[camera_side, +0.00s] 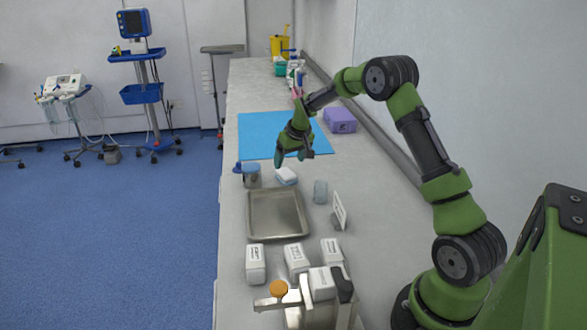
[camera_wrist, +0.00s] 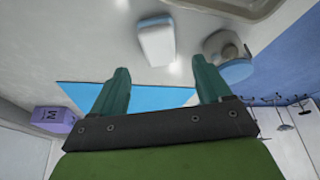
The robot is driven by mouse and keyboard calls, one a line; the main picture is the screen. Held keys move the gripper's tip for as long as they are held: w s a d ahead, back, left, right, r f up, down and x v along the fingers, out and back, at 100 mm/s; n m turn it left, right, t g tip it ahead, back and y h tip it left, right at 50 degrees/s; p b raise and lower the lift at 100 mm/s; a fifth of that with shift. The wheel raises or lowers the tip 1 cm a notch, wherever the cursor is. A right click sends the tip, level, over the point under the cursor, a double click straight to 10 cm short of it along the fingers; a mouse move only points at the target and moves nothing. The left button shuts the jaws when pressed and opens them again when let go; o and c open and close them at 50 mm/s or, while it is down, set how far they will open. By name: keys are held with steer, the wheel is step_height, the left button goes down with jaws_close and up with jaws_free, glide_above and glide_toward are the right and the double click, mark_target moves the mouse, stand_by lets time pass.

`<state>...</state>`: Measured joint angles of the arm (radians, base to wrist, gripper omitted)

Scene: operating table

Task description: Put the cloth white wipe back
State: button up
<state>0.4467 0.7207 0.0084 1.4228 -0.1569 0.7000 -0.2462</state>
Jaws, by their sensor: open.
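A small white block with a pale blue side (camera_side: 286,175), which looks like the white wipe, lies on the counter between the metal tray and the blue mat. It also shows in the wrist view (camera_wrist: 155,42), just beyond the fingertips. My gripper (camera_side: 292,157) is open and empty. It hangs over the near part of the blue mat, just behind and above the white block, not touching it. In the wrist view its two green fingers (camera_wrist: 162,68) are spread wide, with the block ahead of the gap between them.
A grey container with a blue lid (camera_side: 251,177) stands left of the block. A clear cup (camera_side: 320,191) and a small sign (camera_side: 339,210) stand to the right. An empty metal tray (camera_side: 254,234) lies nearer, with several white boxes (camera_side: 296,259) in front.

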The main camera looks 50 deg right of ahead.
steer(key=s+a+r+t+y, duration=0.1)
steer(key=s+a+r, duration=0.5)
steer(key=a+r, duration=0.25)
steer(key=s+a+r+t, duration=0.1)
steer(key=s+a+r, duration=0.4)
steer(key=a+r, duration=0.3)
steer(key=s+a+y, duration=0.1)
steer(key=s+a, duration=0.4)
steer(key=s, duration=0.4)
steer(key=s+a+t+y, duration=0.1)
steer(key=s+a, duration=0.5)
steer(key=s, duration=0.3)
steer(key=shift+r+y, duration=0.4)
